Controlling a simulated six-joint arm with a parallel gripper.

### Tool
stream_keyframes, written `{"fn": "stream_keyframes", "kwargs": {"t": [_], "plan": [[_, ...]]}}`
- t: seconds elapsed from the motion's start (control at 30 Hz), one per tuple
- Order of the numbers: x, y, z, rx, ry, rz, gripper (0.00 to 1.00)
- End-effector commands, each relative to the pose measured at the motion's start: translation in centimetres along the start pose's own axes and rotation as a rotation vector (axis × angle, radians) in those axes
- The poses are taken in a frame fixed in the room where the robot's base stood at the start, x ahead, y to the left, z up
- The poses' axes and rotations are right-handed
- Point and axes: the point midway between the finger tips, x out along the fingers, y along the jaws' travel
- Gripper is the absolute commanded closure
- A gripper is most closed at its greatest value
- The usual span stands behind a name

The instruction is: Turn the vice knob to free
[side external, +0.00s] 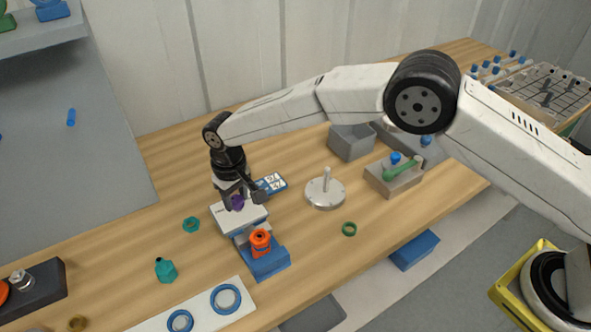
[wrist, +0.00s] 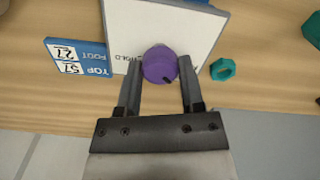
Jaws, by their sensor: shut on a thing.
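The vice knob (wrist: 160,64) is purple and round with a dark pointer mark. It sits on a white panel (wrist: 194,26), where printed letters reading "OLD" show beside the knob. My gripper (wrist: 161,78) is shut on the knob, one finger on each side. In the side external view my gripper (side external: 238,200) points down at the white panel (side external: 228,217), and the purple knob is mostly hidden by the fingers. Just in front of the panel stands a blue vice (side external: 268,264) with an orange part (side external: 260,241) in it. The rest of the panel's lettering is hidden.
A blue label card (wrist: 76,57) lies beside the panel. A teal nut (wrist: 223,69) lies on its other side. A metal disc with a post (side external: 325,192), a green ring (side external: 349,229) and a teal bottle-shaped piece (side external: 165,270) stand around on the wooden table (side external: 300,258).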

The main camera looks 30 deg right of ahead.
Motion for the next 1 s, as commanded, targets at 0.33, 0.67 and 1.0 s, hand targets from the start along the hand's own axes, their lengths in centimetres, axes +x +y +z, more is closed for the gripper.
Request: {"fn": "stream_keyframes", "kwargs": {"t": [0.33, 0.67, 1.0], "plan": [[-0.06, 0.04, -0.03, -0.156, 0.0, 0.0, 1.0], [-0.07, 0.04, -0.04, -0.175, 0.001, 0.0, 1.0], [-0.05, 0.02, -0.03, -0.173, 0.001, 0.0, 0.16]]}}
